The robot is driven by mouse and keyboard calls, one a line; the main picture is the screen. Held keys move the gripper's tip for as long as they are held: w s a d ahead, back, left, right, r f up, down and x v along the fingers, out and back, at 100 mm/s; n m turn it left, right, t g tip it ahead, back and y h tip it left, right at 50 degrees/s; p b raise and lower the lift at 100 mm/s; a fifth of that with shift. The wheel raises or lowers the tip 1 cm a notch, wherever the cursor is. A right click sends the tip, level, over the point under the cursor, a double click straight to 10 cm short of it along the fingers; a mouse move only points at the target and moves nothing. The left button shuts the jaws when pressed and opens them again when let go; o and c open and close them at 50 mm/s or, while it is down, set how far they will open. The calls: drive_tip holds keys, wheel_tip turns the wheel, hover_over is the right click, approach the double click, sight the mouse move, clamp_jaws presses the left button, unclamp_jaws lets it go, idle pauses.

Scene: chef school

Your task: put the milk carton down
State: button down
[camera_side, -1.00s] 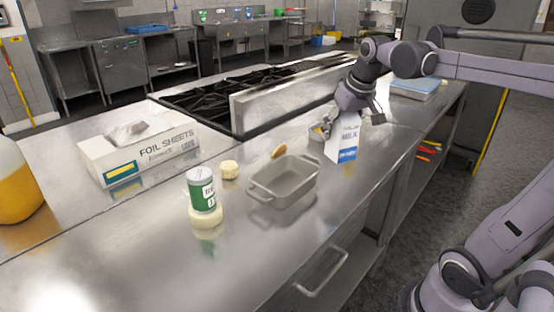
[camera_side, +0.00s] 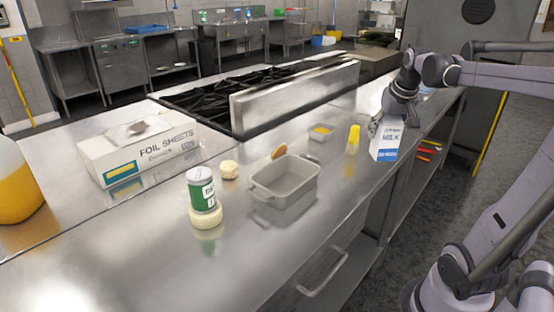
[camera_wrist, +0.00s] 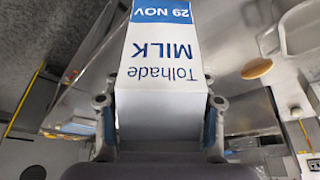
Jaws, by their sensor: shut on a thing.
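The milk carton (camera_side: 386,146) is white with a blue band at its lower end. In the side view it is upright, near the front edge of the steel counter toward its far right part. My gripper (camera_side: 391,117) is shut on the carton's upper part from above. In the wrist view the carton (camera_wrist: 163,62) fills the middle, its "MILK" print upside down, with a finger of my gripper (camera_wrist: 160,112) on each side. I cannot tell whether the carton's base touches the counter.
A yellow bottle (camera_side: 353,139) stands just left of the carton. A small container (camera_side: 321,132) with yellow contents, a grey baking dish (camera_side: 284,192), a green-and-white can (camera_side: 201,188) and a foil box (camera_side: 137,157) are further left. The counter's front edge (camera_side: 365,212) is close by.

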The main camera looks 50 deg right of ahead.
drive_tip(key=shift+w+a+f, duration=0.5)
drive_tip(key=shift+w+f, duration=0.65)
drive_tip(key=shift+f, duration=0.25)
drive_tip(key=shift+w+a+f, duration=0.45)
drive_tip(key=shift+w+f, duration=0.7)
drive_tip(key=shift+f, duration=0.25)
drive_tip(key=shift+w+a+f, duration=0.5)
drive_tip(key=shift+w+f, duration=0.65)
drive_tip(key=shift+f, duration=0.25)
drive_tip(key=shift+c, duration=1.1)
unclamp_jaws()
drive_tip(key=v, duration=1.1)
drive_tip(key=s+a+f+n+t+y, duration=0.1)
drive_tip(key=a+f+n, duration=0.2)
drive_tip(key=a, duration=0.5)
drive_tip(key=s+a+f+n+t+y, duration=0.1)
drive_tip(key=a+f+n, duration=0.1)
drive_tip(key=a, duration=0.6)
drive_tip(key=a+f+n+t+y, duration=0.1)
drive_tip(key=a+f+n+t, duration=0.1)
drive_tip(key=a, duration=0.6)
drive_tip(key=shift+s+f+n, duration=0.2)
drive_tip(key=shift+f+n, duration=0.25)
drive_tip(key=shift+n, duration=0.05)
drive_tip(key=shift+s+f+n, duration=0.2)
drive_tip(key=shift+f+n, duration=0.25)
drive_tip(key=shift+n, duration=0.05)
